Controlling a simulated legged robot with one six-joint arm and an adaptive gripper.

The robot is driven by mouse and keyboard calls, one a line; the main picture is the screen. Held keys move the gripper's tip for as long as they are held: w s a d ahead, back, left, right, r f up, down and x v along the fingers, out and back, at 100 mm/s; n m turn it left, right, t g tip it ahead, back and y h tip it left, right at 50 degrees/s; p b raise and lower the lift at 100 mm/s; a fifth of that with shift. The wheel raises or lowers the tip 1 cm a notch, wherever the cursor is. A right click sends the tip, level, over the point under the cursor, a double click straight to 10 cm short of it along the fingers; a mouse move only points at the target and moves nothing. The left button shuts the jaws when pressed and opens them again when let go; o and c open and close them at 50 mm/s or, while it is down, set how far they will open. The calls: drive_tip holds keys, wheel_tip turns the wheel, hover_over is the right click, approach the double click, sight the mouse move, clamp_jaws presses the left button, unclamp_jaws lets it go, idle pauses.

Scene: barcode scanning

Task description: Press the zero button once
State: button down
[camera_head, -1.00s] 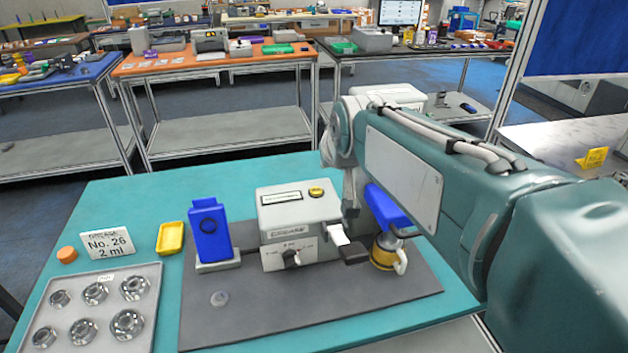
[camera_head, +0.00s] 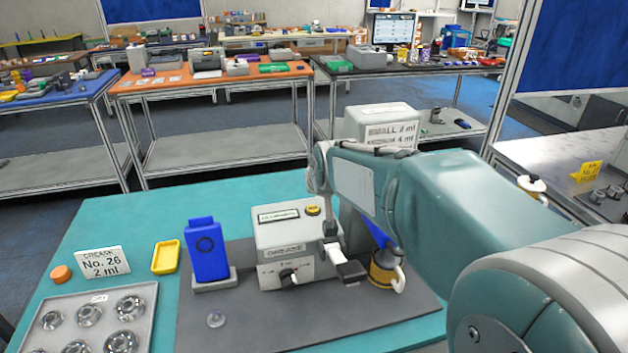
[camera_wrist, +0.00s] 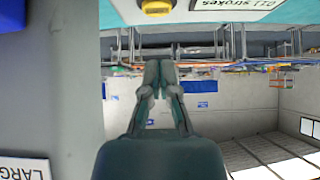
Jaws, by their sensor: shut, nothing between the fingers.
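The grey grease machine (camera_head: 297,240) stands on the dark mat at the middle of the table. A round yellow button (camera_head: 313,210) sits on its top, beside a framed display label (camera_head: 279,214); no zero marking on it is legible. In the wrist view the yellow button (camera_wrist: 157,8) is at the top edge, next to a label reading "strokes" (camera_wrist: 240,4). My gripper (camera_wrist: 157,72) is shut and empty, with its fingertips apart from the button in that picture.
A blue upright device (camera_head: 206,250) stands left of the machine. A dark nozzle block (camera_head: 350,272) and a yellow-banded container (camera_head: 386,272) are at its right front. A yellow tray (camera_head: 165,257) and a tray of metal rings (camera_head: 145,330) lie left. The mat's front (camera_head: 270,330) is mostly clear.

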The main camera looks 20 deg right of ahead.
sight(314, 212)
drive_tip(key=f, duration=0.4)
drive_tip(key=shift+w+f, duration=0.1)
drive_tip(key=shift+w, duration=0.1)
drive_tip(key=shift+f, duration=0.1)
drive_tip(key=shift+s+f, duration=0.15)
drive_tip(key=shift+f, duration=0.9)
drive_tip(key=shift+r, duration=0.35)
drive_tip(key=r, duration=0.4)
drive_tip(key=shift+s+r, duration=0.2)
drive_tip(key=shift+r, duration=0.15)
drive_tip(key=v, duration=0.9)
